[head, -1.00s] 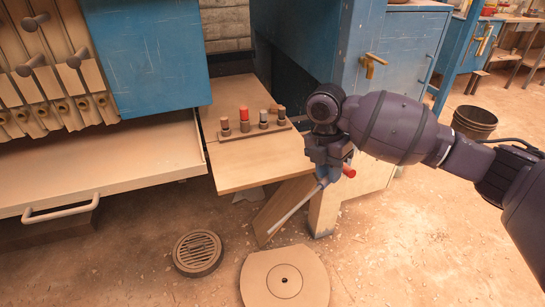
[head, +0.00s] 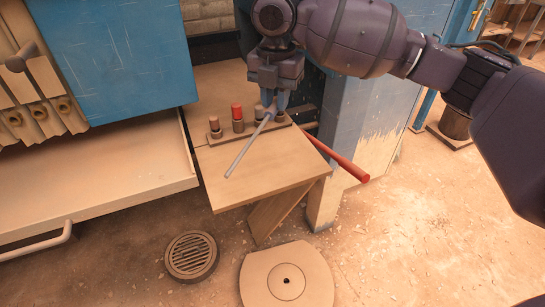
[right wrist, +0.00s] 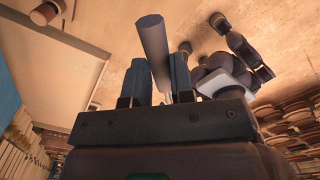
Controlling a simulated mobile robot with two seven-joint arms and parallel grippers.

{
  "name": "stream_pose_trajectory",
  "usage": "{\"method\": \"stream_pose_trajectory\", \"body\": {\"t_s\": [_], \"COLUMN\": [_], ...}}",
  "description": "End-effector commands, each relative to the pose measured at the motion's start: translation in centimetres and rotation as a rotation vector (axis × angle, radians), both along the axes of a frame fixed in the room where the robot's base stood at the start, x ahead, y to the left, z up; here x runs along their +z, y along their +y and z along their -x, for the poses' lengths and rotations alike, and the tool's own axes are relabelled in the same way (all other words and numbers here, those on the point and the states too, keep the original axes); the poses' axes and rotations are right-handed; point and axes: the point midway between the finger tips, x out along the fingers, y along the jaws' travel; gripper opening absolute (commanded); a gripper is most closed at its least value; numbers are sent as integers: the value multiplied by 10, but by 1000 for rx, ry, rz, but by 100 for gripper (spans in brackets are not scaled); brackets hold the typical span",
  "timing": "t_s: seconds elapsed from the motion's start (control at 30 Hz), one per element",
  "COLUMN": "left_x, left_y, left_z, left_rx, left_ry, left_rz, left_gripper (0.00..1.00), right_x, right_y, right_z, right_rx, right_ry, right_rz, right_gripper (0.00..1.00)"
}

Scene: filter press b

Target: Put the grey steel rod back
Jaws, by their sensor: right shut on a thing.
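The grey steel rod (head: 247,147) is in my right gripper (head: 270,106), shut on it near the rod's upper end. The rod slants down to the left over the small wooden side table (head: 255,185). It also shows between the two fingers in the right wrist view (right wrist: 153,42). A low rack on that table carries several short pegs, among them a red-topped one (head: 238,115) and a grey-topped one (head: 260,113). My gripper is over the rack's right end and hides part of it; I cannot tell whether the rod touches it. My left gripper is not in view.
A red bar (head: 340,158) sticks out past the table's right edge. A blue cabinet (head: 115,55) and a pale tray with a handle (head: 100,185) are at left. A round grate (head: 191,256) and a round disc (head: 287,275) lie on the floor.

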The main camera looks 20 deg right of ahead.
Motion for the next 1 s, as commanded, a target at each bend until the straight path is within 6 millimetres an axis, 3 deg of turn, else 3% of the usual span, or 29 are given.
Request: {"method": "stream_pose_trajectory", "body": {"t_s": [0.03,0.4,0.77,1.0], "left_x": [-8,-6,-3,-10], "left_y": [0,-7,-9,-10], "left_z": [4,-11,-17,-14], "left_rx": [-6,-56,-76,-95], "left_ry": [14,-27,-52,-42], "left_rz": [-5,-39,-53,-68], "left_gripper": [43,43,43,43], "right_x": [-23,-98,-119,-160], "right_y": [0,0,0,-1], "right_z": [-1,0,0,0], "right_rx": [0,-1,0,-1], "right_ry": [15,13,4,12], "right_rz": [0,1,0,1], "right_gripper": [4,4,4,4]}}
